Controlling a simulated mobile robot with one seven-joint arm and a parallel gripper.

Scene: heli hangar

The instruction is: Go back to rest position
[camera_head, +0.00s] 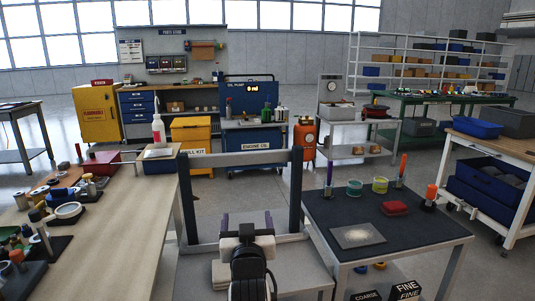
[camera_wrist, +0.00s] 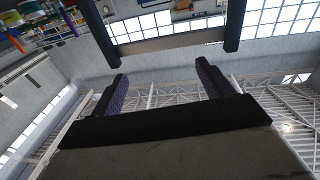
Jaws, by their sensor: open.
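My gripper (camera_head: 246,221) is low in the middle of the head view, in front of a frame with dark upright posts and a grey crossbar (camera_head: 243,158). Its two purple-lined fingers stand apart with nothing visible between them. In the wrist view my gripper (camera_wrist: 160,80) also shows open and empty, against the hangar wall and roof trusses. The crossbar (camera_wrist: 170,42) and two dark posts show near the top of that view.
A long workbench (camera_head: 125,220) with tools and small parts stands on the left. A dark-topped table (camera_head: 320,207) on the right holds cups, a red block and a grey plate (camera_head: 358,236). A yellow bin (camera_head: 192,134) and a blue cart (camera_head: 250,140) stand behind the frame.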

